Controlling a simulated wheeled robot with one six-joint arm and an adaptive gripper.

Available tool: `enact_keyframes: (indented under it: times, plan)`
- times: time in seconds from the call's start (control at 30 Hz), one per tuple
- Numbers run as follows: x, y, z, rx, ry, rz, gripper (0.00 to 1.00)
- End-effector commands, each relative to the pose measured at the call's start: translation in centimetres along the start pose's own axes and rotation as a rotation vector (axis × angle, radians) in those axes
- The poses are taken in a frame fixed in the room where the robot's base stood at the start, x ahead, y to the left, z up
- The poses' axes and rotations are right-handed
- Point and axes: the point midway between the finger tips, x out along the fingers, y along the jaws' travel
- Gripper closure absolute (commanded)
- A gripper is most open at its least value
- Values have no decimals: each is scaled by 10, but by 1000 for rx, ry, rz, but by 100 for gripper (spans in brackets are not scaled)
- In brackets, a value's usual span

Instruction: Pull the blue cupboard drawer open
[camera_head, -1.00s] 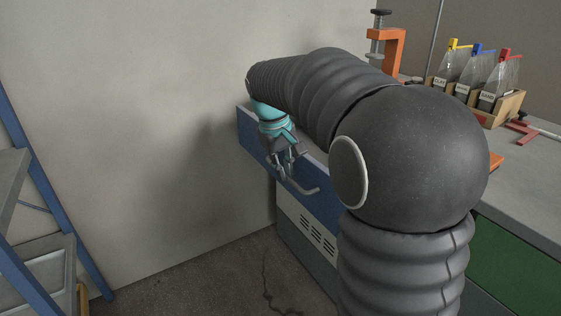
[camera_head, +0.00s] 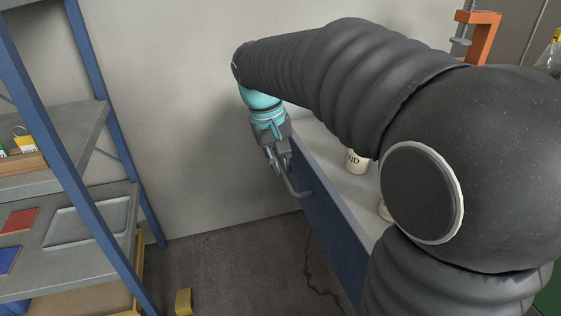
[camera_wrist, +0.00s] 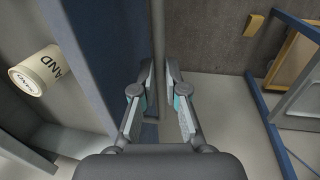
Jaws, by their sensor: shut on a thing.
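The blue drawer front (camera_head: 328,222) runs along the side of the cupboard; my arm hides its near end. Its grey bar handle (camera_head: 298,189) sticks out towards the floor side. My gripper (camera_head: 279,166) is shut on the far part of this handle, with the wrist above it. In the wrist view, the handle (camera_wrist: 160,40) runs between the two fingers of my gripper (camera_wrist: 160,75), beside the blue front (camera_wrist: 93,50). How far the drawer stands out from the cupboard I cannot tell.
A cream can (camera_head: 357,161) stands behind the blue front, partly hidden by my arm; its label reads SAND in the wrist view (camera_wrist: 40,72). A blue-framed shelf unit (camera_head: 88,120) stands at left. An orange clamp (camera_head: 484,38) stands at back right.

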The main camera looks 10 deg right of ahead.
Motion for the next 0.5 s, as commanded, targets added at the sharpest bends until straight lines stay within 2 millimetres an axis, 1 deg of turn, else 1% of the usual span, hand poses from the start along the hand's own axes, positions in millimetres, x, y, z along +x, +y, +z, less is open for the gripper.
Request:
enact_keyframes:
  times: [0.27,0.3,0.37,0.4,0.5]
  plan:
    - [0,-1,0,0,-1,-1,100]
    - [0,-2,0,-1,-1,-1,81]
    - [0,-2,0,-2,-1,-1,66]
    - [0,-2,0,-2,0,-1,63]
    - [0,-2,0,-2,0,-1,63]
